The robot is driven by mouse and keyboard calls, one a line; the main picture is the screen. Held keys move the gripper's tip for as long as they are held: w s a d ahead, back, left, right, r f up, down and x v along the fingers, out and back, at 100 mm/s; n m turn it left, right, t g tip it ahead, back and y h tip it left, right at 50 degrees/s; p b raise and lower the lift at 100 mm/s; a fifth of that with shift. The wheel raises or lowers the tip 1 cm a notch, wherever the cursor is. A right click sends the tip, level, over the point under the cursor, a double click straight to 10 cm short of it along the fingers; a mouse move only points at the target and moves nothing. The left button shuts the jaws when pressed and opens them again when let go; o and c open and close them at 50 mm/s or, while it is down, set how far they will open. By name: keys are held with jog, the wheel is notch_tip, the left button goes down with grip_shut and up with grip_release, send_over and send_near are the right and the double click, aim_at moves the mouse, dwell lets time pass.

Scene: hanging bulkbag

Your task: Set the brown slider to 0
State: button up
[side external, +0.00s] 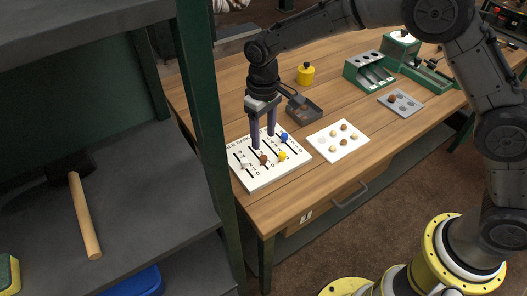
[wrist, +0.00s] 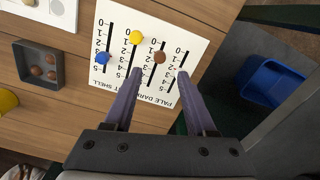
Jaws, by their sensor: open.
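The white slider board (side external: 246,180) lies on the wooden table and also shows in the wrist view (wrist: 207,32). The brown slider (side external: 263,159) is a round knob partway along its slot, off the 0 end; its exact mark is hard to read. It also shows in the wrist view (wrist: 159,57). My gripper (side external: 263,141) is open and points down over the board. In the wrist view my fingertips (wrist: 160,73) flank the brown slot, with the knob just beyond them. Whether they touch the board is unclear.
The yellow slider (wrist: 136,37) and blue slider (wrist: 102,58) are close by on the board. A pale knob (side external: 244,167) is at its left. A dark tray (side external: 304,109), yellow pot (side external: 305,73) and white card (side external: 338,141) are nearby. A green shelf post (side external: 207,120) stands left.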

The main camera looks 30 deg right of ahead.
aim_at(264, 157)
notch_tip(264, 157, down, 7)
jog(key=shift+f, duration=0.1)
jog(key=shift+c, duration=0.3)
grip_shut()
dwell(1.4)
